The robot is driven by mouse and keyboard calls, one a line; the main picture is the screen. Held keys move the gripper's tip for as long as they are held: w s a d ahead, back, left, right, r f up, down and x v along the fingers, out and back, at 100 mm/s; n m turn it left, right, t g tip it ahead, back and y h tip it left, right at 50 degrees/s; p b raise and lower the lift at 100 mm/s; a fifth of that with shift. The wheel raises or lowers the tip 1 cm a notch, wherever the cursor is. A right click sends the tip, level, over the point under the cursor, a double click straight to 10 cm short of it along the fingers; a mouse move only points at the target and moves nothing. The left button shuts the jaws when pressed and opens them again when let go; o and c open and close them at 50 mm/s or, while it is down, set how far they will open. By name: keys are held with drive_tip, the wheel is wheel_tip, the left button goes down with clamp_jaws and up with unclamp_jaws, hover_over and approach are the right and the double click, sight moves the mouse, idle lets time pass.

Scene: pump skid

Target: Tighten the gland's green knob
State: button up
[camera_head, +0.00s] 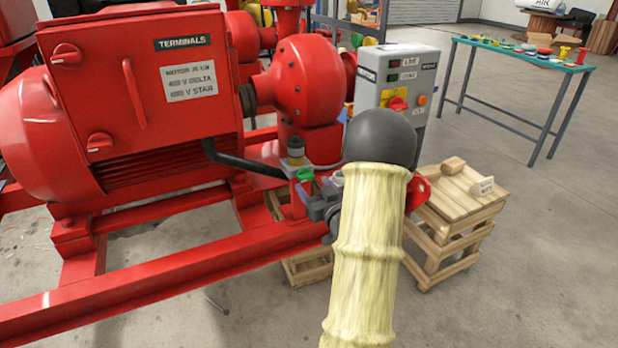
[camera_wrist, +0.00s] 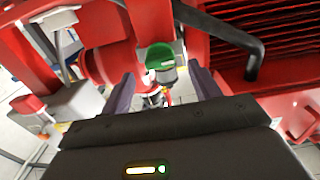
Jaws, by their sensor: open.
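The gland's green knob (camera_head: 305,174) shows in the head view beside the red pump, just below a small cup with an amber band (camera_head: 296,150). In the wrist view the green knob (camera_wrist: 159,54) is at upper middle, seen beyond and between the two dark fingers. My gripper (camera_head: 318,200) is close to it in the head view, partly hidden behind my pale-sleeved arm. In the wrist view my gripper (camera_wrist: 163,83) is open with a wide gap and nothing clamped. I cannot tell whether the fingertips reach level with the knob.
A bent black bar (camera_head: 240,160) runs just left of the knob. The red motor (camera_head: 140,100) fills the left side. A grey control box (camera_head: 395,75) stands behind my arm. A wooden crate (camera_head: 450,205) stands at right; a teal-topped table (camera_head: 520,50) is farther back.

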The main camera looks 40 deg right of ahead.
sight(308, 179)
drive_tip(key=shift+x, duration=1.9)
drive_tip(key=shift+c, duration=0.2)
drive_tip(key=c, duration=0.9)
drive_tip(key=shift+c, duration=0.2)
